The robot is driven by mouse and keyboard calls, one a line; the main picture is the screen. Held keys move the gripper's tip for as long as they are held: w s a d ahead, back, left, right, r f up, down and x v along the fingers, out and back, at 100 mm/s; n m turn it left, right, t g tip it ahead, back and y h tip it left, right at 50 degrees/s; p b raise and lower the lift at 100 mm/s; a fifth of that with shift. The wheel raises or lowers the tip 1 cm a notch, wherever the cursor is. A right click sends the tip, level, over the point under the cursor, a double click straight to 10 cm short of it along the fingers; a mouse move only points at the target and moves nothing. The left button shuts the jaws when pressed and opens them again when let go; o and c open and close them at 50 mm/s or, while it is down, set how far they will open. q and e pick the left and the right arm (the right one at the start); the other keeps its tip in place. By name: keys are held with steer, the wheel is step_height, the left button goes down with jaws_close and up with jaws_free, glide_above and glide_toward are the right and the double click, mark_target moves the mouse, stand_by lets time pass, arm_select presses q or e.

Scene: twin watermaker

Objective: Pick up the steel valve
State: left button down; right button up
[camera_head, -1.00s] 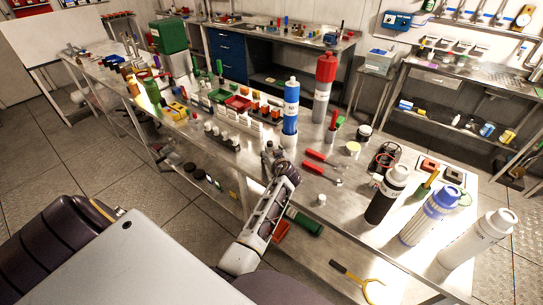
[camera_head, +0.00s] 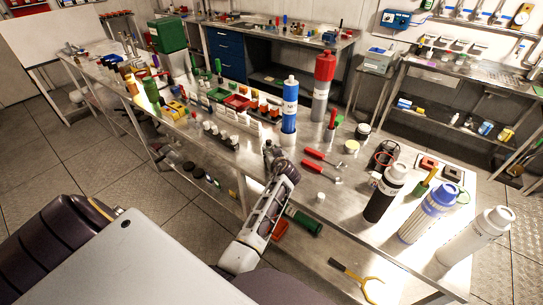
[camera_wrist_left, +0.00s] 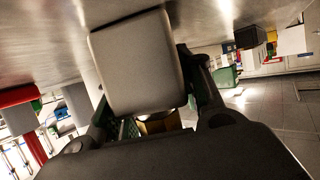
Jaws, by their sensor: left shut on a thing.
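My left gripper (camera_head: 270,153) is at the near edge of the long steel bench, just in front of the blue-and-white cartridge. In the left wrist view a pale grey, rounded block, which I take to be the steel valve (camera_wrist_left: 140,62), fills the space at my left gripper (camera_wrist_left: 160,118). The gripper is shut on it. A brassy part shows below the block between the fingers. In the head view the valve is mostly hidden by the gripper, so I cannot tell whether it is clear of the bench. My right gripper is not in view.
The blue-and-white cartridge (camera_head: 290,105) stands close behind the gripper. Red-handled tools (camera_head: 322,160) lie to its right, near a small white cap (camera_head: 320,198). Small bottles (camera_head: 222,137) stand to its left. Several large cartridges, including a black-and-white one (camera_head: 384,195), stand farther right.

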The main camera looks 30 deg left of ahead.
arm_select(q)
steer(key=shift+r, duration=0.2)
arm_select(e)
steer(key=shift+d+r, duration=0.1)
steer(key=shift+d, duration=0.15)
arm_select(q)
steer(key=shift+r, duration=0.15)
steer(key=shift+r+p, duration=0.7)
steer(key=shift+r, duration=0.1)
step_height(320, 180, up, 4)
steer(key=p, duration=0.2)
steer(key=shift+w+r+p, duration=0.1)
steer(key=shift+r+p, duration=0.05)
steer(key=shift+p, duration=0.15)
steer(key=shift+r+p, duration=1.05)
steer(key=shift+r, duration=0.75)
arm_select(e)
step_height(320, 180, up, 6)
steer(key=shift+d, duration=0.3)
